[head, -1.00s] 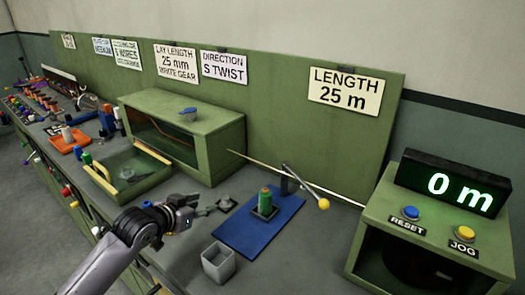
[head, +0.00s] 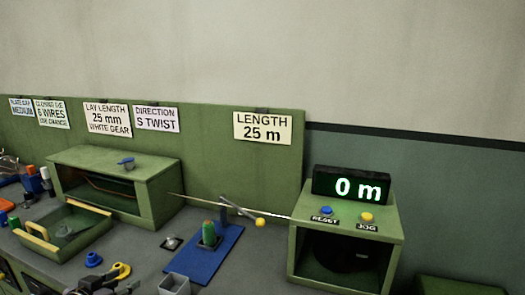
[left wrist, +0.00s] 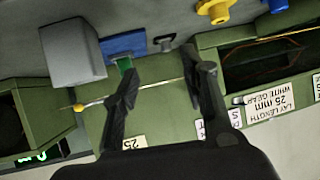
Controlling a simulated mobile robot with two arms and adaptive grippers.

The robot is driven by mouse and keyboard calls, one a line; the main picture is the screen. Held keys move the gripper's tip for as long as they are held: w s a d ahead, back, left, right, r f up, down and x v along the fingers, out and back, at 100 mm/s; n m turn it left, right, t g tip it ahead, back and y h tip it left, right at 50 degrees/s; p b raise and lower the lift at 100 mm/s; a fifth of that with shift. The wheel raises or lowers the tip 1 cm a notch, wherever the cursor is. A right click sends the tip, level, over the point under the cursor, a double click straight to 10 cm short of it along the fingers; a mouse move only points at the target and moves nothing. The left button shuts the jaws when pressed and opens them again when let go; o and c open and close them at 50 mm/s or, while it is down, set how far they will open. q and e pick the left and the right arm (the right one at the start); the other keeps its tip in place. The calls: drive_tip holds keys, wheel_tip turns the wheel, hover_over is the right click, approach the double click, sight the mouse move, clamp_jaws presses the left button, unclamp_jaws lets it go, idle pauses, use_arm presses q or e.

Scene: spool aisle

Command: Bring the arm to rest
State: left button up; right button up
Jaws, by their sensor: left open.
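My left gripper (left wrist: 162,62) is open in the left wrist view. Its two black fingers are apart, and no object is held between them. In the head view only a small dark part of the left gripper (head: 104,287) shows at the bottom edge; most of the arm is out of the picture. The bench with its green machine lies beyond the fingers in the wrist view, seen upside down. My right gripper is in neither view.
Near the gripper are a grey bin (head: 174,285), a blue mat (head: 203,258) with a green spool (head: 209,233), and blue (head: 92,259) and yellow (head: 121,271) pieces.

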use_arm(q)
drive_tip(key=s+d+f+g, duration=0.4)
drive_tip(key=s+d+f, duration=0.4)
drive_tip(key=s+f, duration=0.55)
drive_tip(key=s+d+f+g+y, duration=0.1)
drive_tip(key=s+d+f+g, duration=0.15)
drive_tip(key=s, duration=0.65)
drive_tip(key=s+d+f+g, duration=0.1)
drive_tip(key=s+d+g, duration=0.15)
drive_tip(key=s, duration=0.65)
wheel_tip(320, 180, down, 26)
drive_tip(key=g, duration=0.1)
drive_tip(key=s+a+f+g, duration=0.1)
drive_tip(key=s+a+f, duration=0.1)
drive_tip(key=s+f, duration=1.4)
drive_tip(key=shift+s+a+m, duration=0.3)
drive_tip(key=shift+s+a, duration=0.05)
drive_tip(key=shift+s, duration=0.55)
